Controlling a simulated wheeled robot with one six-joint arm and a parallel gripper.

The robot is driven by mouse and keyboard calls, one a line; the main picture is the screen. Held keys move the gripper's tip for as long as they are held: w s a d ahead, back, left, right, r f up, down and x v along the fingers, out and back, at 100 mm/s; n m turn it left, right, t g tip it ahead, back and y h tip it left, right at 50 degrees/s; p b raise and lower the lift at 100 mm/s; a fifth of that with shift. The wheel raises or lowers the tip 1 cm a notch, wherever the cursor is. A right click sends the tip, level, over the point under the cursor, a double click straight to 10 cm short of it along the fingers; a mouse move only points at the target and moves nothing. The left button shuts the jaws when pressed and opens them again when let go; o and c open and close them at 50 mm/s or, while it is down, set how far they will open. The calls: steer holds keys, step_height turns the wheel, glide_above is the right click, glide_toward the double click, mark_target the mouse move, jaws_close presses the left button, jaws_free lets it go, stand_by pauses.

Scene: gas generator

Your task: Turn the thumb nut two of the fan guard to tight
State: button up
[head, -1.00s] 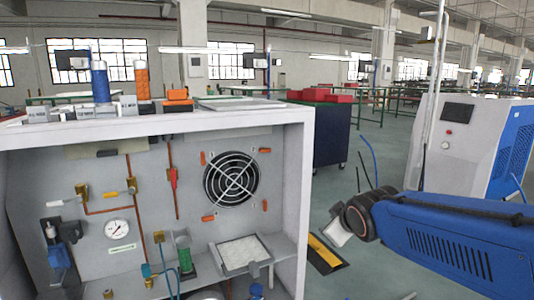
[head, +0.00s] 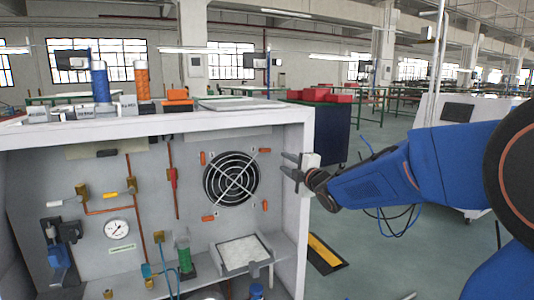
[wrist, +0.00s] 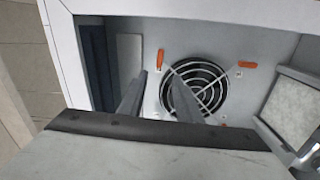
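The fan guard (head: 231,179) is a round black grille with a pale cross bar on the grey back panel; it also shows in the wrist view (wrist: 198,90). Around it sit orange thumb nuts: upper left (head: 203,158), upper right (head: 265,150), lower left (head: 208,218) and lower right (head: 265,205). No label shows which is number two. My gripper (head: 284,163) is at the cabinet's right side, right of the fan guard, fingers apart and empty. In the wrist view its fingers (wrist: 158,73) point toward the panel, with an orange nut (wrist: 160,58) just beyond them.
The cabinet's right wall (head: 305,190) stands close to my gripper. A tilted tray (head: 243,252) juts out below the fan. A gauge (head: 117,230), valves and copper pipes fill the panel's left part. The floor right of the cabinet is mostly open.

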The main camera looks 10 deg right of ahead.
mark_target(266, 151)
steer(key=x, duration=1.5)
steer(key=shift+w+a, duration=0.15)
steer(key=shift+w, duration=0.25)
jaws_close()
